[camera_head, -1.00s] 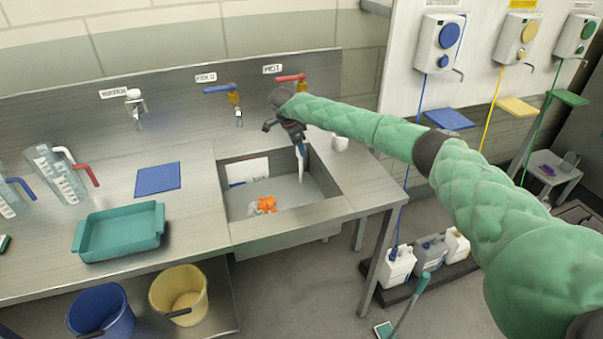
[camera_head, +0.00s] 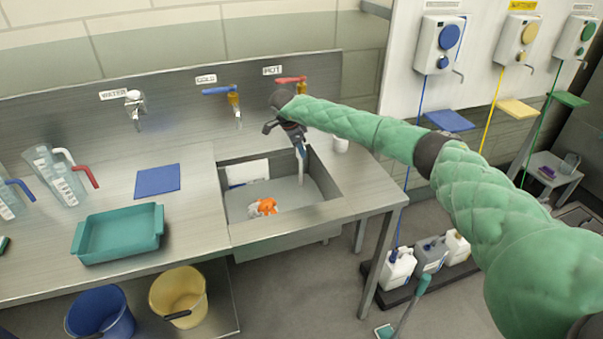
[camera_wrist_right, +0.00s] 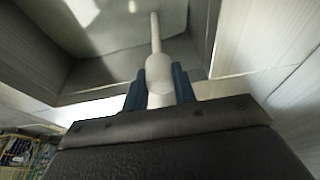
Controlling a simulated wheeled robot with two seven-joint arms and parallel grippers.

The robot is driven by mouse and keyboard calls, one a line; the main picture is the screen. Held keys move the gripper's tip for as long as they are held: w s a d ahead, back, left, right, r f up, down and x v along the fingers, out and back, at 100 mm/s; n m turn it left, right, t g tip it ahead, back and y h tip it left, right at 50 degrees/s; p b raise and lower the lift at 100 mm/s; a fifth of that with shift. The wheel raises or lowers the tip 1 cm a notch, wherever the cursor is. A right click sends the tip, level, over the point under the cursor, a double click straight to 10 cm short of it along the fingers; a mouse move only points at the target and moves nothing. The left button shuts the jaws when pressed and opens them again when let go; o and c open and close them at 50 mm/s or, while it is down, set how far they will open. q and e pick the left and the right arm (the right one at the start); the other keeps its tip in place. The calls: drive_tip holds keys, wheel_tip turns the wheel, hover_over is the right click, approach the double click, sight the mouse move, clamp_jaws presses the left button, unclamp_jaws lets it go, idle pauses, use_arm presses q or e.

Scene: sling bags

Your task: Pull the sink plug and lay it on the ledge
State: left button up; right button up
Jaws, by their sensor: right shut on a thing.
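The sink plug (camera_head: 300,171) is a tall white pipe standing about upright in the right part of the steel sink (camera_head: 240,224). My right gripper (camera_head: 300,151) is over the sink's back right part, its blue fingers shut on the pipe's upper part. In the right wrist view the right gripper (camera_wrist_right: 160,88) has a finger on each side of the plug's thicker white section (camera_wrist_right: 158,72), and a thinner rod runs on from it. Whether its far end touches the sink floor is unclear. The steel ledge (camera_head: 362,183) lies right of the sink. My left gripper is out of view.
A white cup (camera_head: 340,144) stands on the ledge close to the gripper. An orange and white object (camera_head: 263,207) lies in the sink. Taps (camera_head: 235,98) stick out from the back panel. A teal tray (camera_head: 119,233) and blue mat (camera_head: 158,180) are left of the sink.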

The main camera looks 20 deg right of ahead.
drive_tip(key=shift+r+p, duration=0.7)
drive_tip(key=shift+r, duration=2)
drive_tip(key=shift+r+p, duration=0.35)
drive_tip(key=shift+r, duration=1.55)
